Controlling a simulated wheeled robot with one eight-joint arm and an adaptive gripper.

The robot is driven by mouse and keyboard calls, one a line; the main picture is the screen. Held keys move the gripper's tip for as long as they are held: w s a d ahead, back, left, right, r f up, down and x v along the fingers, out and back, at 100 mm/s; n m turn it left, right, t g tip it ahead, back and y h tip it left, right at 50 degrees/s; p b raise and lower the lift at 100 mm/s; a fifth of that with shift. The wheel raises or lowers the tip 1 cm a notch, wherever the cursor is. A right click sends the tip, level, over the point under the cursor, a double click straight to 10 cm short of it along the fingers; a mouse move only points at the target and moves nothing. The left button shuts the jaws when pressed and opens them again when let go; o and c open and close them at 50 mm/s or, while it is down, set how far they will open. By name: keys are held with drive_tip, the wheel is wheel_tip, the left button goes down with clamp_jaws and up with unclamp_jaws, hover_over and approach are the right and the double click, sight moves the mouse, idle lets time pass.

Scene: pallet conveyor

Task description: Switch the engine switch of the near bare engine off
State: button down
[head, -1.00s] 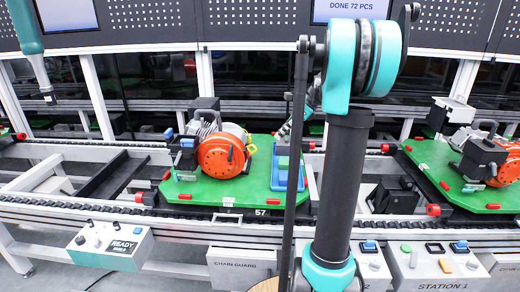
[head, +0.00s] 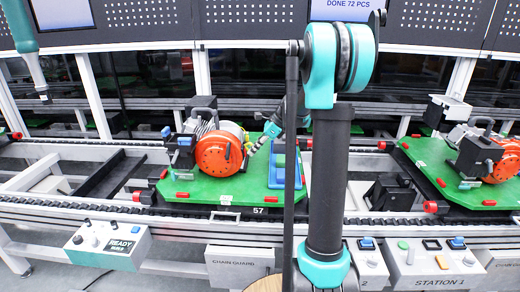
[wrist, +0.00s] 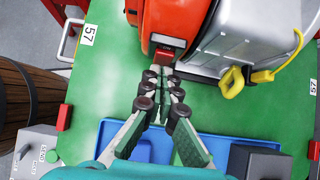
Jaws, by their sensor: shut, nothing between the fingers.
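The near engine has an orange round housing (head: 219,152) and a grey block, and sits on the green pallet (head: 205,190) marked 57. In the wrist view its orange housing (wrist: 175,18) is at the top, with a small red switch (wrist: 165,54) in a dark mount low on it. My gripper (wrist: 164,76) is shut and empty, its fingertips just below the switch; I cannot tell whether they touch it. The switch's on or off position is not readable.
A blue tray (wrist: 210,146) lies on the pallet close to my fingers. A yellow handle (wrist: 232,82) sticks out beside the engine's grey block. Another engine (head: 480,158) stands on a green pallet at right. Control boxes (head: 105,245) line the conveyor's front.

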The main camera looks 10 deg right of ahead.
drive_tip(key=shift+a, duration=0.15)
drive_tip(key=shift+a+f+y, duration=0.15)
drive_tip(key=shift+a+y, duration=0.05)
drive_tip(key=shift+y, duration=0.4)
drive_tip(key=shift+w+a+r, duration=0.1)
drive_tip(key=shift+a+r, duration=0.05)
drive_tip(key=shift+r, duration=0.7)
